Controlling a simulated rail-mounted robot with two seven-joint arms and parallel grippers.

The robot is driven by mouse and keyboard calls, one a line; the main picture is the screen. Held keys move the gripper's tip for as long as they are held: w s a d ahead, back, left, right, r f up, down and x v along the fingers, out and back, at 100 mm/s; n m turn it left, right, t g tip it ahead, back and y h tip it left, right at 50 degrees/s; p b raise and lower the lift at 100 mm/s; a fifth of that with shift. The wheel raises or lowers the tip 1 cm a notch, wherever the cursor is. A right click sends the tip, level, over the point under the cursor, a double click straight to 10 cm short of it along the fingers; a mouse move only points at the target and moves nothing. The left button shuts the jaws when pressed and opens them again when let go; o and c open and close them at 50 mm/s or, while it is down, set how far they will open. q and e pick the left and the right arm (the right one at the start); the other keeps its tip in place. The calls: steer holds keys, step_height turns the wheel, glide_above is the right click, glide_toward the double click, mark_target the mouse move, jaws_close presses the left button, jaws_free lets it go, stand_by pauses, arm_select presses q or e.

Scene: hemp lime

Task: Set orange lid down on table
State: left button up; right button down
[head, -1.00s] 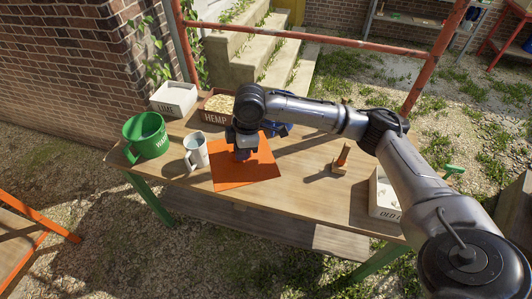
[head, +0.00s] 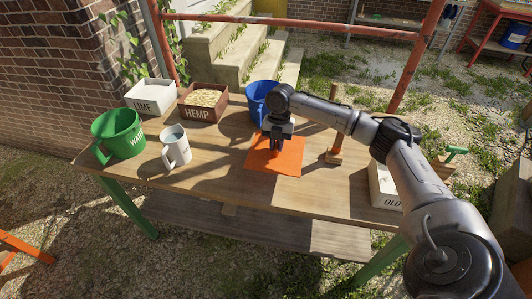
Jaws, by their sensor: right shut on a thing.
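The orange lid (head: 287,163) is a flat square sheet, level over the middle of the wooden table (head: 215,184). It lies in front of the blue bucket (head: 258,93). My right gripper (head: 276,150) points down over the lid's middle and is shut on it at a small orange part that shows between the fingers. The gripper and arm hide part of the lid's back half. I cannot tell whether the lid touches the tabletop or hangs just above it. My left gripper is not in view.
A white mug (head: 175,150) and the green water bucket (head: 119,136) stand left of the lid. The lime box (head: 152,96) and hemp box (head: 202,105) are behind. A wooden block with a handle (head: 335,152) and a white box (head: 383,190) stand to the right. Bare tabletop lies in front.

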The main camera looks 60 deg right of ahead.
step_height(320, 180, down, 4)
steer(key=shift+f+b, duration=0.15)
steer(key=shift+b, duration=0.3)
step_height(320, 180, down, 4)
steer(key=shift+b, duration=0.6)
steer(key=shift+f, duration=0.4)
steer(key=c, duration=1.1)
jaws_free()
steer(key=shift+f, duration=0.1)
